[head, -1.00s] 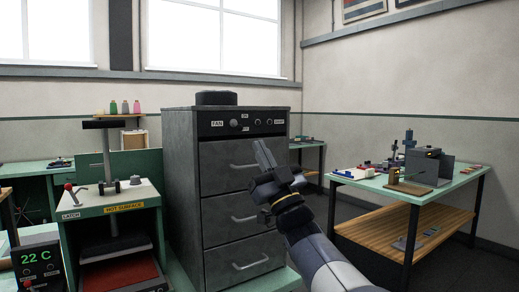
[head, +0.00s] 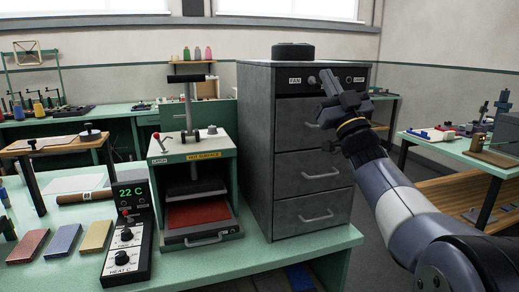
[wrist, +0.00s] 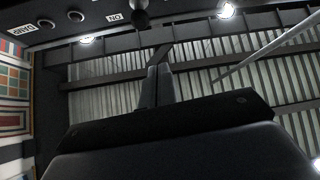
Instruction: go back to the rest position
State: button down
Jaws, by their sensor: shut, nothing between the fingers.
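My gripper (head: 327,82) is raised in front of the upper right part of the grey drawer cabinet (head: 257,150) in the head view. Its two fingers are together with nothing between them, and they point up and to the left. In the wrist view the closed fingers (wrist: 157,88) point toward the ceiling. The cabinet's control panel (wrist: 85,22) shows upside down at the upper left of the wrist view. I cannot tell the exact gap between the fingers and the panel. My arm reaches in from the lower right of the head view.
A heat press (head: 195,155) and a temperature box (head: 127,235) reading 22 C stand left of the cabinet on a green bench (head: 285,255). Coloured blocks lie at the left. A side table (head: 440,146) with tools stands at the right, behind my arm.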

jog(key=w+a+r+g+h+p, duration=0.1)
jog(key=w+r+g+h+p, duration=0.4)
jog(key=p, duration=1.2)
jog(key=s+d+f+y+b, duration=0.2)
jog(key=s+b, duration=0.1)
jog(key=s, duration=0.5)
jog(key=shift+s+d+m+t, duration=0.25)
jog(key=shift+d+m+t, duration=0.1)
jog(key=shift+m+t, duration=0.05)
